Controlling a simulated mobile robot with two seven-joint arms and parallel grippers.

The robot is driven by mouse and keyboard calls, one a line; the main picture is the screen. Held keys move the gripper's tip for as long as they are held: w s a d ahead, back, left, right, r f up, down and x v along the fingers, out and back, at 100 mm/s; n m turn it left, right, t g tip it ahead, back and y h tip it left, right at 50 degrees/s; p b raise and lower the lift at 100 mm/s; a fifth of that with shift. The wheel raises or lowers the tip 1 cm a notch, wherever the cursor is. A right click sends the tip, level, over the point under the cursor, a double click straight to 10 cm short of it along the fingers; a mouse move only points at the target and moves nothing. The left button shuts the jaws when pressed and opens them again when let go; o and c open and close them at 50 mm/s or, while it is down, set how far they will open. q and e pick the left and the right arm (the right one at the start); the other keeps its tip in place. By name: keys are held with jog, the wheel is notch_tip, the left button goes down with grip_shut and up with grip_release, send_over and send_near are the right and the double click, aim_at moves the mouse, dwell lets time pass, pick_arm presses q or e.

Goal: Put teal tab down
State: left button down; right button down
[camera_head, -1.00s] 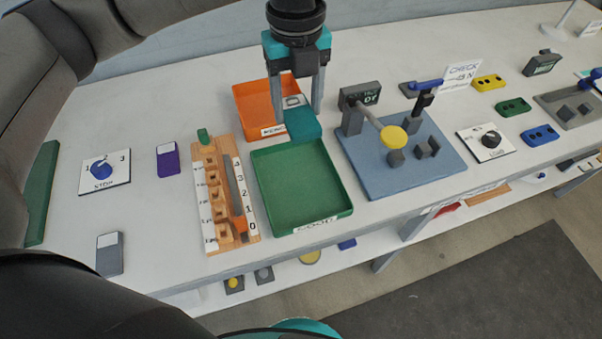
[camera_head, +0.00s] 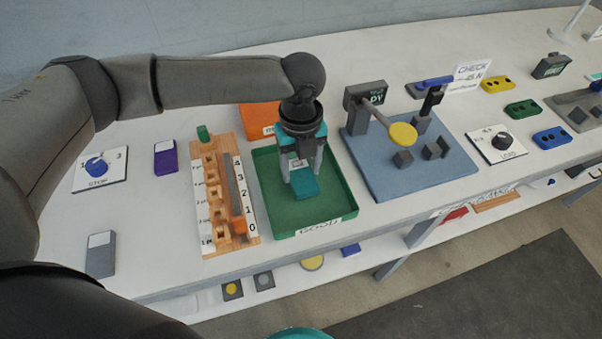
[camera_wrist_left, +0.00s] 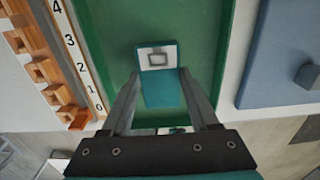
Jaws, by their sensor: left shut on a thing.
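The teal tab (camera_head: 304,185) has a white end with a grey square outline. It shows between the fingers in the left wrist view (camera_wrist_left: 160,90). My left gripper (camera_head: 301,172) is shut on the teal tab and points down over the green tray (camera_head: 340,212), which is labelled GOOD. The tab is inside the tray's outline; I cannot tell whether it touches the tray floor. My right gripper is not in view.
An orange tray (camera_head: 258,118) stands behind the green tray, partly hidden by my arm. A wooden numbered rack (camera_head: 208,172) stands close on the left. A blue press base (camera_head: 378,180) with a yellow-ended lever (camera_head: 403,134) stands close on the right.

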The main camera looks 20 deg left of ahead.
aim_at(301, 173)
pick_arm(q)
jog(key=shift+f, duration=0.95)
jog(key=shift+f, duration=0.1)
jog(key=shift+c, duration=0.7)
grip_release()
notch_tip(301, 173, up, 12)
jog(key=p, duration=0.2)
